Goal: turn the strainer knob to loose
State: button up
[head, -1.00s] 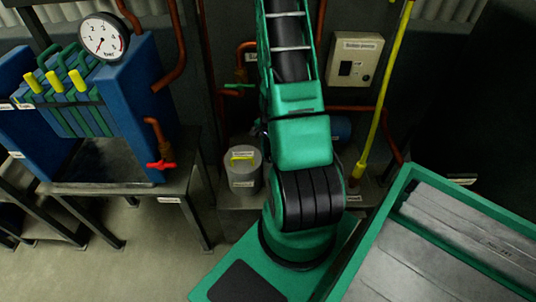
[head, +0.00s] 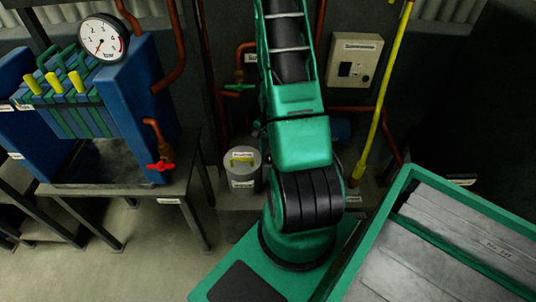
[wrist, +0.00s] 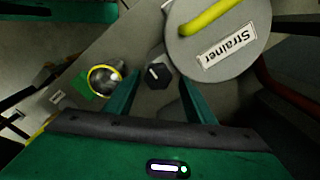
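The strainer (head: 243,181) is a grey canister with a labelled lid and a yellow handle, left of my arm in the head view. In the wrist view its lid (wrist: 247,62) fills the upper right. A small black faceted knob (wrist: 157,76) with a white pointer mark sits just left of the lid. My gripper (wrist: 157,82) is open, with one green finger on each side of the knob and gaps showing. I cannot tell whether the fingertips reach down to the knob's level. The head view hides my gripper and the knob behind my arm.
A round yellow-rimmed fitting (wrist: 105,79) is close left of the gripper in the wrist view. A blue filter press (head: 140,105) with a gauge stands at left. A yellow pole (head: 380,100) and a wall switch box (head: 355,61) are behind my arm.

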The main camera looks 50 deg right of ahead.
jog(key=shift+a, duration=0.4)
jog(key=shift+r, duration=0.55)
notch_tip(320, 180, up, 5)
jog(key=shift+d+r, duration=0.3)
jog(key=shift+r, duration=0.65)
